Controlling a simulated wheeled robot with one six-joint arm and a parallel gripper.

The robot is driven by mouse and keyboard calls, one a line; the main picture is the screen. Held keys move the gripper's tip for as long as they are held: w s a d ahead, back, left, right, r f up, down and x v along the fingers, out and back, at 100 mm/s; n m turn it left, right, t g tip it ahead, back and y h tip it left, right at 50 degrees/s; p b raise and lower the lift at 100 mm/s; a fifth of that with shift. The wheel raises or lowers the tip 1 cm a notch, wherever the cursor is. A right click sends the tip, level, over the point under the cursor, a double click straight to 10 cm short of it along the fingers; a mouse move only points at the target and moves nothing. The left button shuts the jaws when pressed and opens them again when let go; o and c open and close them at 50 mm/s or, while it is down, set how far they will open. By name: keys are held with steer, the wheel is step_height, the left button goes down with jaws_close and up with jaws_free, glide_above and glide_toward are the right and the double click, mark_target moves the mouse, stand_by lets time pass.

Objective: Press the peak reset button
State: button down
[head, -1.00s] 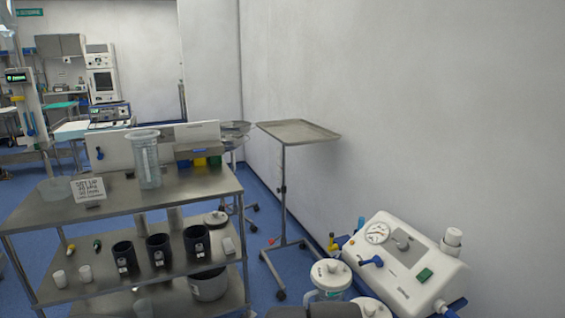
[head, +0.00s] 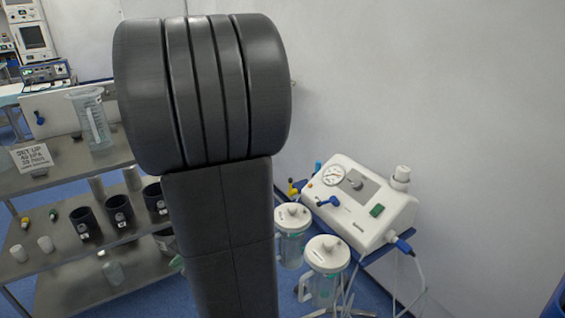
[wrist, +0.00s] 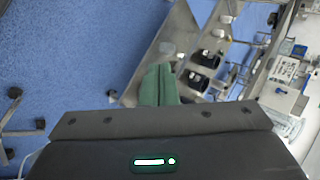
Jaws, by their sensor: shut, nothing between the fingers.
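A white suction-type machine (head: 362,205) stands at the right in the head view. Its top carries a round gauge (head: 333,175), a grey knob (head: 355,184), a green switch (head: 377,210), a blue lever (head: 327,201) and a small orange spot (head: 309,184). No label reading peak reset can be made out, so I cannot tell which part is that button. My gripper's green fingers (wrist: 160,72) are shut and empty in the wrist view, over blue floor and the trolley's edge. The machine is not recognisable in the wrist view. My dark arm hides the middle of the head view.
A steel trolley (head: 75,160) at the left holds a clear jug (head: 92,120), a sign (head: 32,158) and several dark cups. A wall rises behind the machine.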

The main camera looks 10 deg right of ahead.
steer(key=w+a+r+m+t+y, duration=0.2)
steer(key=w+a+m, duration=0.1)
steer(key=w+a, duration=0.7)
steer(key=a, duration=0.3)
steer(key=shift+w+a+r+m+t+y, duration=0.3)
steer(key=shift+w+a+t+y, duration=0.05)
steer(key=shift+a+t+y, duration=0.05)
